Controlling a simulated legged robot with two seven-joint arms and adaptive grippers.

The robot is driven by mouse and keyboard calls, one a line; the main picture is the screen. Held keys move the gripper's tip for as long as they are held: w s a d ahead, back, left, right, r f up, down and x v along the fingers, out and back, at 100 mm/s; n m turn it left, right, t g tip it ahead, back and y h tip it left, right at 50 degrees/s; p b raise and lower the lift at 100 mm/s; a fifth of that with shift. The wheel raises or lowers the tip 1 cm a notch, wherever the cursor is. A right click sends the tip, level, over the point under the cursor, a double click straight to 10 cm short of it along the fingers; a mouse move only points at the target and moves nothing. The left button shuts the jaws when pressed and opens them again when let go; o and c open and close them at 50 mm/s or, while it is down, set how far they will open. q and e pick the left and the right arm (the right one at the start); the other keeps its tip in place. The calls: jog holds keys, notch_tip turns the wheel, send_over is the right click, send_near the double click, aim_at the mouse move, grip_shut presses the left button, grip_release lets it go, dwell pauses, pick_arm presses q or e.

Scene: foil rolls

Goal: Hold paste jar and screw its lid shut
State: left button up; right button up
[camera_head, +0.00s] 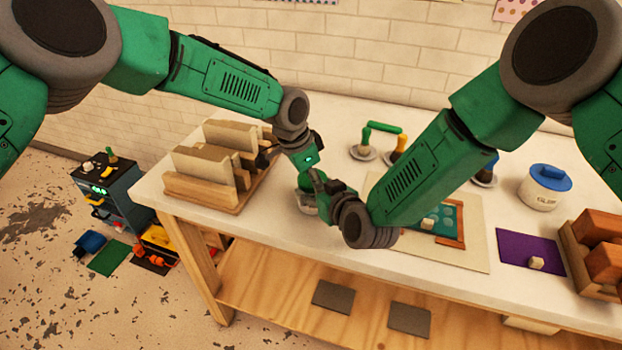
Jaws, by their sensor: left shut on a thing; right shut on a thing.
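A small pale jar (306,205), seemingly the paste jar, stands at the table's front edge, mostly hidden behind my grippers. My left gripper (309,182) reaches down onto it from above and is shut on it. My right gripper (320,184) comes in from the right and is shut at the same spot. The fingertips overlap, so I cannot tell which one grips the lid and which the body. The lid is hidden, and I cannot tell how it sits.
A wooden rack with upright slabs (210,165) stands close on the left. A board with a teal panel (450,218) lies under my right forearm. A white jar with a blue lid (545,188), a purple mat (528,252) and a brick crate (580,262) are at the right.

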pick_arm(q)
jog(key=shift+s+a+f, duration=0.1)
jog(key=shift+s+f, duration=0.1)
jog(key=shift+f, duration=0.45)
pick_arm(e)
jog(key=shift+s+a, duration=0.1)
jog(key=shift+s, duration=0.05)
pick_arm(q)
jog(key=o, duration=0.9)
jog(key=shift+c, duration=0.2)
jog(key=shift+w+r, duration=0.1)
jog(key=shift+r, duration=0.15)
jog(key=shift+r, duration=0.15)
jog(key=shift+v, duration=1.85)
